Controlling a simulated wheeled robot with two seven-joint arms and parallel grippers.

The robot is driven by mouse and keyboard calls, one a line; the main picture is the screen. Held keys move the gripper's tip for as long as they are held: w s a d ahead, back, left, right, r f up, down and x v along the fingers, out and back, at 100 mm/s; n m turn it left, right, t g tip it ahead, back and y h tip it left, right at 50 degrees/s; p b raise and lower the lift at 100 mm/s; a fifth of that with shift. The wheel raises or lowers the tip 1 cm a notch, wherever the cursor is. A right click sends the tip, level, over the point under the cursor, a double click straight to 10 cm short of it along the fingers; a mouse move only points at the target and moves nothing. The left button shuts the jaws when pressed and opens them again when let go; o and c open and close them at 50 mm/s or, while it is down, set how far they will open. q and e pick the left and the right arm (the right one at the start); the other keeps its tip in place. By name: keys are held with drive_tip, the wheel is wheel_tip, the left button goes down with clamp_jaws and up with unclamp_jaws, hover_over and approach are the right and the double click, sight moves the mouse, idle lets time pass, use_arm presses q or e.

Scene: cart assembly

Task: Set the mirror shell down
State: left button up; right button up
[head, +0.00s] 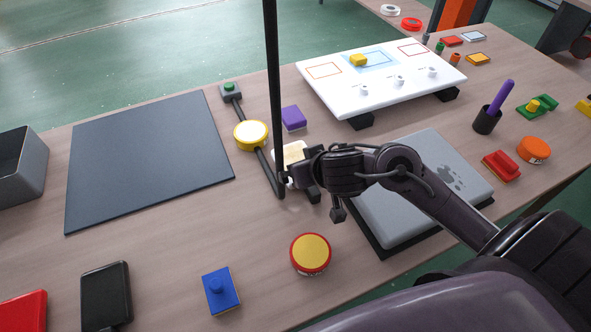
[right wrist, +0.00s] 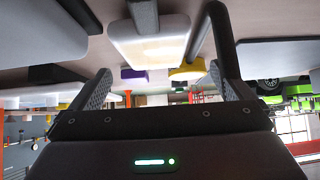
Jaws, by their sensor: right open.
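A pale cream-and-white block (head: 291,152), probably the mirror shell, is by the dark upright pole near the middle of the table. My right gripper (head: 300,178) is just in front of it and hides part of it. In the right wrist view the block (right wrist: 150,45) appears beyond and between the spread fingers of the right gripper (right wrist: 160,84), with a visible gap. The fingers hold nothing. Whether the block's underside touches the table is hidden. My left gripper is not in view.
The dark pole (head: 273,90) rises close beside my right gripper. A yellow disc (head: 251,135) and purple block (head: 293,118) are behind. A grey laptop-like slab (head: 400,215) lies under my forearm. A red-and-yellow round tin (head: 310,254) is in front. The dark mat (head: 150,160) is bare.

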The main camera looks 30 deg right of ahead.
drive_tip(key=shift+d+f, duration=0.2)
drive_tip(key=shift+d, duration=0.2)
drive_tip(key=b+x, duration=0.3)
drive_tip(key=x, duration=0.3)
drive_tip(key=shift+w+d+f, duration=0.1)
drive_tip(key=shift+w+f, duration=0.05)
drive_tip(key=shift+f, duration=0.05)
drive_tip(key=shift+w+f+b, duration=0.35)
drive_tip(key=shift+w+b, duration=0.05)
drive_tip(key=shift+w, duration=0.05)
drive_tip(key=shift+r, duration=0.1)
drive_tip(key=c, duration=0.9)
wheel_tip(320, 180, up, 20)
drive_tip(key=p, duration=1.5)
